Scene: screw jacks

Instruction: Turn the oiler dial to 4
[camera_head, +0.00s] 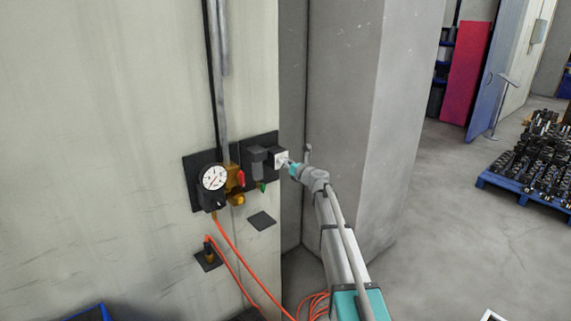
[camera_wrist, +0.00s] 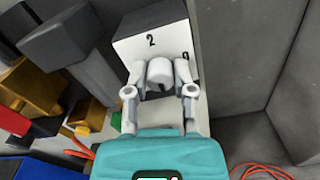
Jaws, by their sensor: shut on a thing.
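The knob's pointer and the other digits are hidden by the fingers. In the head view, the white dial face (camera_head: 281,158) is small at the right end of the wall panel, with my gripper (camera_head: 289,164) against it.
A round pressure gauge (camera_head: 213,178), a brass fitting with a red handle (camera_head: 240,179) and a grey filter block (camera_head: 258,158) sit left of the dial. Orange hoses (camera_head: 238,266) hang below. A grey pillar (camera_head: 345,130) stands close on the right.

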